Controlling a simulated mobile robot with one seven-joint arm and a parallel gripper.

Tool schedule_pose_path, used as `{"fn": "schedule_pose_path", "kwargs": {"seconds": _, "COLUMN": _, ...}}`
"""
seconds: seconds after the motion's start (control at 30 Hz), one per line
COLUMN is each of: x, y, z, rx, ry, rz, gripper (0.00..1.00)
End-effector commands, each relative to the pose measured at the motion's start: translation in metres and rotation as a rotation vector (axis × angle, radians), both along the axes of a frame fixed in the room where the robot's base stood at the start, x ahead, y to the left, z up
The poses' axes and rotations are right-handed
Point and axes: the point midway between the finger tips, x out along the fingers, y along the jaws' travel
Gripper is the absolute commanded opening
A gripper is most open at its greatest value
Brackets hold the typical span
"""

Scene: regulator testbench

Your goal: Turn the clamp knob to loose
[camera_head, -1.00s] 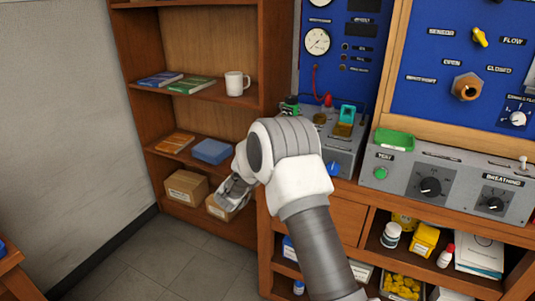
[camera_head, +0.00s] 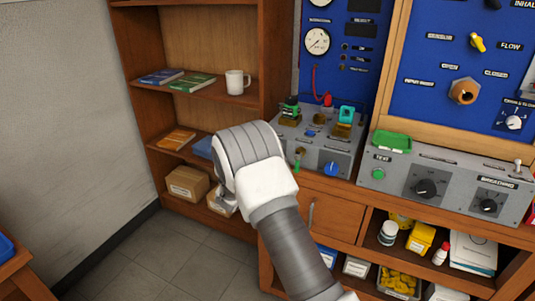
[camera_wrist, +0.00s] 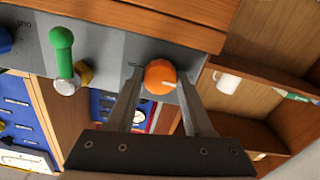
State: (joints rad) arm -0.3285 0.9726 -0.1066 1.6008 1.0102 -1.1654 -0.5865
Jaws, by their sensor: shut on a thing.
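The clamp knob seems to be the round orange knob (camera_wrist: 157,74) on the grey panel face in the wrist view. It has a white pointer mark toward the picture's right. My gripper (camera_wrist: 159,84) has a finger on each side of it and is shut on it. A label beside the knob is partly covered by a finger and cannot be read fully. In the head view my arm hides the orange knob and the fingers; the grey console (camera_head: 343,158) shows to the right of my wrist.
Beside the orange knob are a green-handled lever (camera_wrist: 62,45) and a yellow part (camera_wrist: 83,73). The head view shows a blue knob (camera_head: 331,168), a second grey console (camera_head: 455,188) with black dials, and a bookshelf (camera_head: 195,135) with a mug (camera_head: 236,82). The floor at left is clear.

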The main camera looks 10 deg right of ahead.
Motion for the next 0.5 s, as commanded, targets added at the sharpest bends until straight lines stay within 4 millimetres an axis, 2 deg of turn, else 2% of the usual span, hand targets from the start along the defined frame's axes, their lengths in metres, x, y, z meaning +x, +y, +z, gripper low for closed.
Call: {"fn": "schedule_pose_path", "kwargs": {"seconds": 0.5, "x": -0.0008, "y": 0.0003, "z": -0.0023, "rx": -0.038, "ry": 0.033, "rz": 0.000, "gripper": 0.00}}
